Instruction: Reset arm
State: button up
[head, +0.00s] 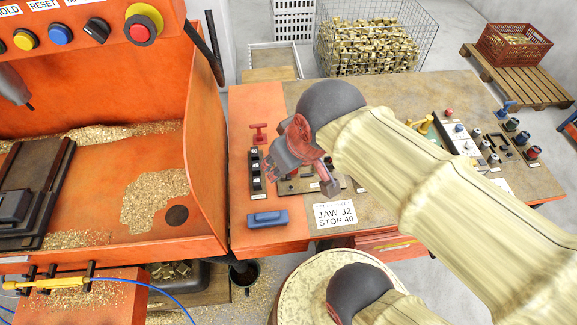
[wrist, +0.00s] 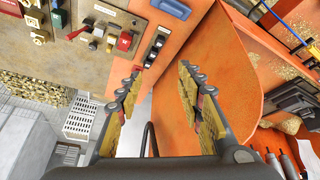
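My gripper (wrist: 160,72) is open in the wrist view. Its two yellow-padded fingers are well apart, with nothing between them. Beyond the fingertips lie the orange surface and the edge of the orange machine. The gripper is small and partly hidden by the wrist there, close to a row of black blocks (head: 256,170) on the bench.
The orange machine (head: 205,150) with brass chips stands at left. A setup card (head: 335,214) and a blue-handled item (head: 268,219) lie on the bench; the blue item also shows in the wrist view (wrist: 172,8). A wire basket of brass parts (head: 370,50) stands behind.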

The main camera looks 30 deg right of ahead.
jog(key=shift+s+r+m, duration=0.15)
jog(key=shift+s+m, duration=0.45)
jog(key=shift+s, duration=0.4)
notch_tip(320, 180, down, 6)
jog(key=b, duration=0.5)
jog(key=shift+r+b, duration=0.1)
jog(key=shift+b, duration=0.3)
